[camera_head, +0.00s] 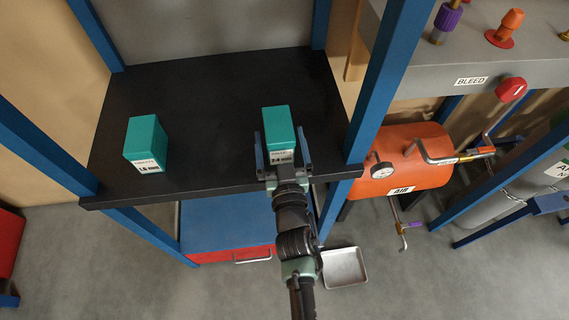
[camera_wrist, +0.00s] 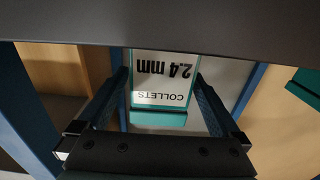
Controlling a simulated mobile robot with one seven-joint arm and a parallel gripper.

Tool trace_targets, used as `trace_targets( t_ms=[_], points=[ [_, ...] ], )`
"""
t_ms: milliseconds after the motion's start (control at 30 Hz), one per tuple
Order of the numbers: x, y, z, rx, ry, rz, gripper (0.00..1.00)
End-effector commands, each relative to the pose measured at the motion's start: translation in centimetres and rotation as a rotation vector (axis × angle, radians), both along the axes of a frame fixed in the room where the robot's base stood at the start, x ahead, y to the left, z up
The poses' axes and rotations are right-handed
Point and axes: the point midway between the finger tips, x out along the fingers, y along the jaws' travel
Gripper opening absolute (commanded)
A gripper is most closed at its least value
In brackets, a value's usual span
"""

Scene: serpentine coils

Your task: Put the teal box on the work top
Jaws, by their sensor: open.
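Two teal boxes are on the black work top (camera_head: 215,100). The left box (camera_head: 146,145) stands near the front edge, its white label reading what looks like 1.6 mm. The right box (camera_head: 277,122) appears to stand upright near the front edge. Its label reads COLLETS 2.4 mm, upside down in the wrist view (camera_wrist: 162,75). My gripper (camera_head: 281,138) is open, with one finger on each side of the right box. In the wrist view, the fingers (camera_wrist: 161,90) flank the box; whether they touch it is unclear. The box's lower part is partly hidden.
Blue posts (camera_head: 388,75) frame the work top, one close to the right of my gripper. An orange air tank (camera_head: 415,160) with a gauge and pipes stands to the right. Below are a blue-topped red drawer unit (camera_head: 225,222) and a metal tray (camera_head: 344,267). The work top's middle is clear.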

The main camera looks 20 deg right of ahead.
Motion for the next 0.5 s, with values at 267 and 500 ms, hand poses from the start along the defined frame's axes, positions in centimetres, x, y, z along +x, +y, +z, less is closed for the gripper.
trace_targets(
  t_ms=[267, 500],
  points=[
    [-5.3, 1.6, -0.1, -0.001, 0.002, 0.002, 1.00],
    [-8.6, 2.5, -0.1, -0.002, 0.001, 0.001, 1.00]
  ],
)
